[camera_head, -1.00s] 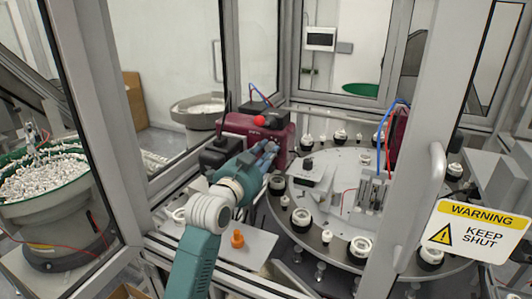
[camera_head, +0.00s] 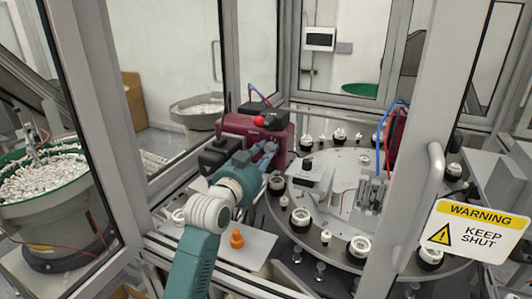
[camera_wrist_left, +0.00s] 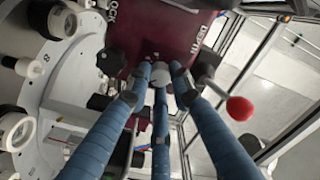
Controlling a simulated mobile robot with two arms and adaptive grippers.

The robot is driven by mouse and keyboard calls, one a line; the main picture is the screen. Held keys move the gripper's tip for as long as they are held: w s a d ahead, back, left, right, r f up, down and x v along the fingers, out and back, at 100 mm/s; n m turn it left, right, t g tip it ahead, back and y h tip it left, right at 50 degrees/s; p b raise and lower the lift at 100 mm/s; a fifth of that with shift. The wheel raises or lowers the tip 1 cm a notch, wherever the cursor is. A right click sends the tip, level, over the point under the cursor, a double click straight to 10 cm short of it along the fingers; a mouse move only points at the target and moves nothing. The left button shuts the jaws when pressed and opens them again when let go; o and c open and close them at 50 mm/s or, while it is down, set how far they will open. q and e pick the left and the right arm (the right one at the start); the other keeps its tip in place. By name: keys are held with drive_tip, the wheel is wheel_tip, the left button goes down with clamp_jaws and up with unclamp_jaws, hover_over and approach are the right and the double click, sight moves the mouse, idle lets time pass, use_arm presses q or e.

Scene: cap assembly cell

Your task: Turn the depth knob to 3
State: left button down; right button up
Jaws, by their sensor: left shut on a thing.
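The maroon housing (camera_head: 262,130) stands at the back left of the round table. In the left wrist view the housing (camera_wrist_left: 165,30) carries lettering that appears to read "DEPTH" and "LOCK". My left gripper (camera_head: 269,150) reaches to the front of this housing. In the left wrist view its blue fingers (camera_wrist_left: 158,80) close around a small pale grey knob (camera_wrist_left: 160,73) near the DEPTH lettering. The fingers hide most of the knob, and I cannot read any number it points to. In the head view the knob is hidden. My right gripper is not in view.
A red ball (camera_wrist_left: 239,108) on a lever is close beside the fingers, and a black knob (camera_wrist_left: 110,62) is on their other side. The round table (camera_head: 320,235) carries several black-and-white parts. An orange piece (camera_head: 237,239) stands on the grey plate below my arm.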

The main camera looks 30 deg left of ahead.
use_arm(q)
drive_tip(key=shift+d+f+n, duration=0.1)
drive_tip(key=shift+f+n, duration=0.1)
drive_tip(key=shift+n, duration=2.4)
drive_tip(key=shift+f+n, duration=0.15)
drive_tip(key=shift+n, duration=2.45)
drive_tip(key=shift+d+f+n, duration=0.1)
drive_tip(key=shift+f+n, duration=0.1)
drive_tip(key=shift+n, duration=2.4)
drive_tip(key=shift+a+n, duration=0.1)
drive_tip(key=shift+n, duration=0.2)
drive_tip(key=c, duration=1.8)
unclamp_jaws()
drive_tip(key=shift+o, duration=1.3)
drive_tip(key=shift+r, duration=0.3)
